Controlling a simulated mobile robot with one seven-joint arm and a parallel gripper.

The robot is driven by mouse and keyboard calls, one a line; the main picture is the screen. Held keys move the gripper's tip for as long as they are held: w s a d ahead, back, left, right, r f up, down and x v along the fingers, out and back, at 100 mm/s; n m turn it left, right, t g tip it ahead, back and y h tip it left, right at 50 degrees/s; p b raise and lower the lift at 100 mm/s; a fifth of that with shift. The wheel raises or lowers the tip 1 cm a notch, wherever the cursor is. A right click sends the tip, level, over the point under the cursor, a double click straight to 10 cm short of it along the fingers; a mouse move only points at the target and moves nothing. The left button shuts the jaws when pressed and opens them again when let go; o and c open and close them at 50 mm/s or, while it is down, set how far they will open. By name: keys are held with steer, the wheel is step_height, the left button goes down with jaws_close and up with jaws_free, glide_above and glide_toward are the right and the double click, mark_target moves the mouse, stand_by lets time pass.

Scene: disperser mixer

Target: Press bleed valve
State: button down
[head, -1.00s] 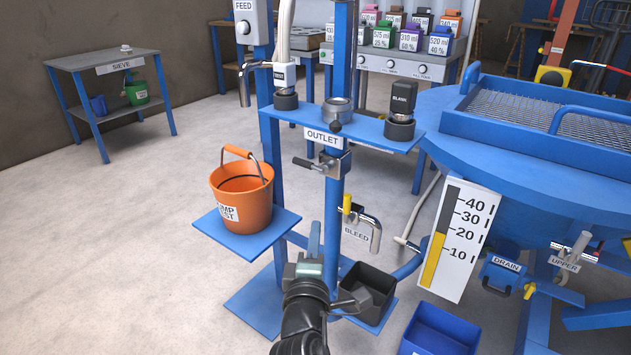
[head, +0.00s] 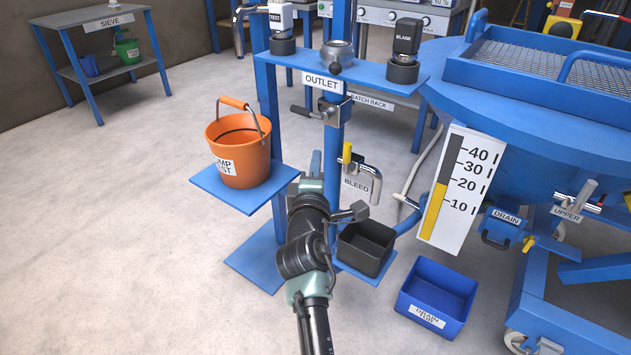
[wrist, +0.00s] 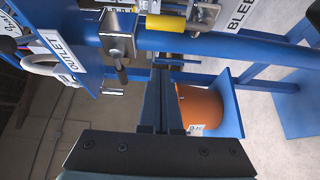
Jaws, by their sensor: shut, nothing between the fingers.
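The bleed valve, with its yellow handle (head: 347,153), sits on the blue post beside a bent metal pipe and the BLEED label (head: 357,185). In the wrist view its yellow handle (wrist: 166,23) shows near the top, with the BLEED label at the upper right. My gripper (head: 316,163) is in front of the post, left of the yellow handle in the head view. In the wrist view my gripper (wrist: 160,72) has its fingers together and empty, pointing up toward the post just below the handle. A small gap shows between the fingertips and the handle.
An orange bucket (head: 239,150) stands on a blue shelf to the left. The OUTLET valve (head: 322,110) is above. A black bin (head: 366,247) is below the bleed pipe, and a blue bin (head: 436,296) is at lower right. The floor at left is clear.

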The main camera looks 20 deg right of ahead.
mark_target(347, 158)
steer(key=d, duration=0.1)
steer(key=w+d, duration=0.1)
steer(key=d+b, duration=0.1)
steer(key=shift+w+d, duration=0.25)
steer(key=shift+s+d, duration=0.4)
